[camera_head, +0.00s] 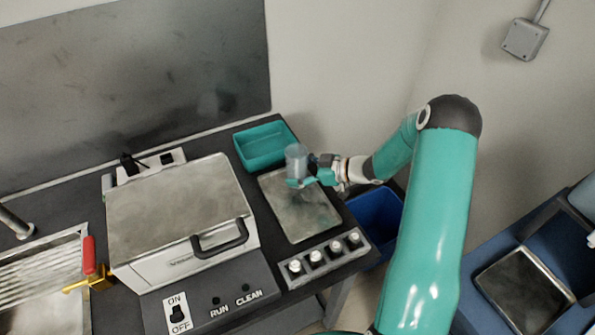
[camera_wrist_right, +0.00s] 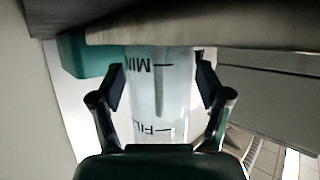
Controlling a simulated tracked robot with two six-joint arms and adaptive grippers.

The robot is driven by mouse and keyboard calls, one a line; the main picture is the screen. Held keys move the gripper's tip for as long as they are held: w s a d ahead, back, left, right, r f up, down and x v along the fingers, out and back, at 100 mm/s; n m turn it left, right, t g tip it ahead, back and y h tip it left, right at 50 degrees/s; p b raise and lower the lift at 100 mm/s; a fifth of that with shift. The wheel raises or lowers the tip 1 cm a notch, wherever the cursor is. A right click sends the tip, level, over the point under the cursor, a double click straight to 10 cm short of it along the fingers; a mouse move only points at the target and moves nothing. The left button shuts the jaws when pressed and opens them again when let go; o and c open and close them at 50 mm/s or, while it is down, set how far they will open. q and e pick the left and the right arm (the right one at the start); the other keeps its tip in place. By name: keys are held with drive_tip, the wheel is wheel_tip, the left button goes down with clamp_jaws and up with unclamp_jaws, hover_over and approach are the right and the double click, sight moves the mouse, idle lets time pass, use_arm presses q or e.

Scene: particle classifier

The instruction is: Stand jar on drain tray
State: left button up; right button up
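The jar (camera_head: 296,158) is a clear, bluish cylinder, upright at the far end of a flat grey metal tray (camera_head: 305,218), which I take for the drain tray. My right gripper (camera_head: 312,178) reaches it from the right, with its fingers around the jar's lower part. In the right wrist view the jar (camera_wrist_right: 158,95) shows MIN and FILL marks between the two finger pads of the gripper (camera_wrist_right: 160,88), which is shut on it. The jar's base is close to the tray; I cannot tell whether it touches. My left gripper is not in view.
A teal bin (camera_head: 265,146) stands just behind the tray. A metal-lidded machine (camera_head: 180,205) is left of it, and a row of knobs (camera_head: 325,258) runs in front. A blue bin (camera_head: 377,215) sits below the counter's right edge. A sink (camera_head: 45,285) is far left.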

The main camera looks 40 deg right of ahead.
drive_tip(key=shift+s+a+f, duration=0.2)
drive_tip(key=shift+s+f, duration=0.05)
drive_tip(key=shift+f, duration=0.45)
drive_tip(key=shift+r, duration=0.2)
drive_tip(key=r+v, duration=0.1)
drive_tip(key=v, duration=1.1)
drive_tip(key=shift+w+d, duration=0.2)
drive_tip(key=shift+w, duration=0.15)
drive_tip(key=shift+r, duration=0.15)
